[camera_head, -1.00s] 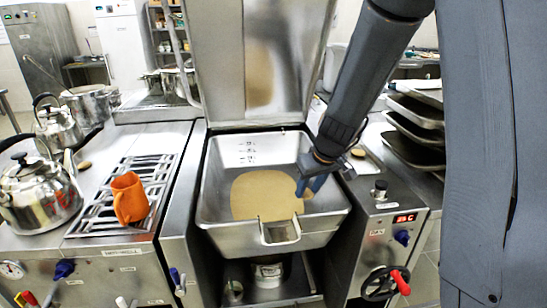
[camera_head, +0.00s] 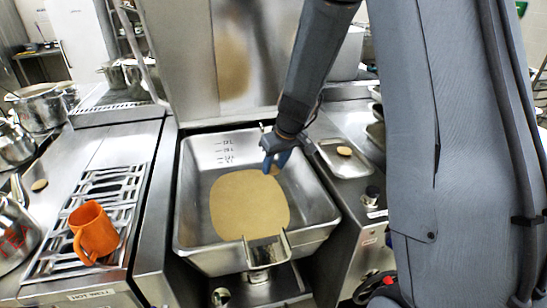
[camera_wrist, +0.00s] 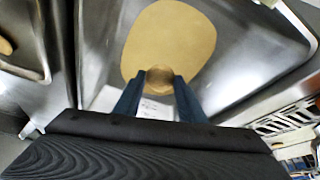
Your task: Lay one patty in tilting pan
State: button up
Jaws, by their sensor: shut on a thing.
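The tilting pan (camera_head: 318,212) is a steel rectangular basin with its lid raised behind it. A flat tan round layer (camera_head: 249,205) covers the middle of its floor. My gripper (camera_head: 270,168) is over the right part of the pan, fingers pointing down. In the wrist view my gripper (camera_wrist: 158,92) is shut on a small round tan patty (camera_wrist: 159,76), which shows between the blue fingers above the tan layer. Whether it touches the pan floor I cannot tell. Another patty (camera_head: 344,151) lies on a small steel tray (camera_head: 355,168) right of the pan.
An orange mug (camera_head: 92,230) lies tilted on the slotted grate (camera_head: 122,190) to the left. Kettles and pots stand at the far left, with a small tan piece (camera_head: 39,185) near them. The raised lid (camera_head: 232,60) stands close behind my arm.

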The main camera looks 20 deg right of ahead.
notch_tip(320, 180, down, 25)
jog(key=b, duration=2.8)
jog(key=shift+r, duration=0.1)
jog(key=o, duration=1.1)
jog(key=p+v, duration=0.2)
jog(key=v, duration=0.5)
jog(key=shift+s+r, duration=0.1)
jog(key=shift+r, duration=0.3)
